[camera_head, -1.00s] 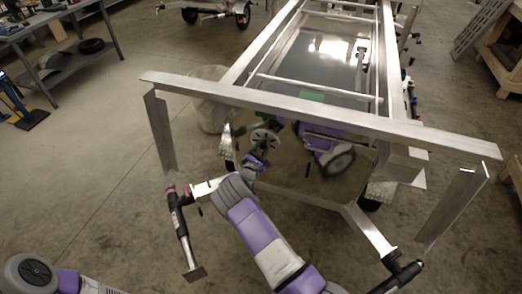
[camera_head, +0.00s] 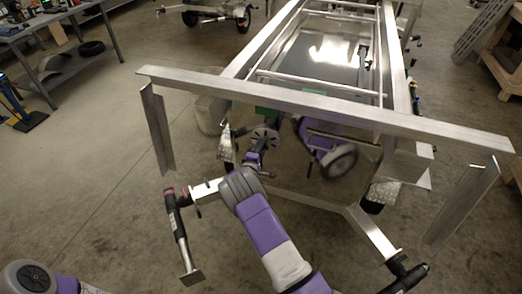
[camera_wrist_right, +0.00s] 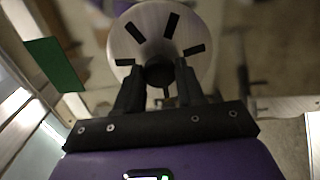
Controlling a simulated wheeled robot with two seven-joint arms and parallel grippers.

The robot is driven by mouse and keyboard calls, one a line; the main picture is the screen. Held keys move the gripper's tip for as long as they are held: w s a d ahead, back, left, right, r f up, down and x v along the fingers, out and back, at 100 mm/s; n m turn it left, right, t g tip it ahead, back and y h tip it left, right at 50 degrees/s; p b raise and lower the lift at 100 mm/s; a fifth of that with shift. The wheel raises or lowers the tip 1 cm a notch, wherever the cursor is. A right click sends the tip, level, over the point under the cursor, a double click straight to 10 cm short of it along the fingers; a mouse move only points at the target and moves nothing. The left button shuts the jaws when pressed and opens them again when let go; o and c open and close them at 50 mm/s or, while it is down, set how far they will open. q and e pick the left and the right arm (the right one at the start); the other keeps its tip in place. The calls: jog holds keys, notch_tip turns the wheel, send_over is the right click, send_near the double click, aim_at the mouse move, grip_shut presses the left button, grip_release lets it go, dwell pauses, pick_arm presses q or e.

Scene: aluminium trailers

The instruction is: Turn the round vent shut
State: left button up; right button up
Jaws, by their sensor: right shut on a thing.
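The round vent (camera_wrist_right: 138,50) is a pale metal disc with several dark slots around a dark centre knob. It fills the top middle of the right wrist view, and the slots show as dark gaps. In the head view the vent (camera_head: 265,133) is small, behind the trailer's front beam. My right gripper (camera_wrist_right: 160,80) has both black fingers at the vent's centre, shut on its knob. In the head view the right gripper (camera_head: 262,146) partly hides the disc. My left gripper is not in view.
The aluminium trailer frame (camera_head: 320,108) with its long crossbeam stands around my right arm. A jack with a handle (camera_head: 180,230) is at the left. A green patch (camera_wrist_right: 55,65) lies left of the vent.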

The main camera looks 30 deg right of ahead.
jog(key=shift+m, duration=0.6)
jog(key=o, duration=1)
jog(key=v, duration=0.7)
jog(key=shift+s+a+p, duration=0.2)
jog(key=shift+a+p, duration=0.05)
jog(key=shift+p, duration=0.2)
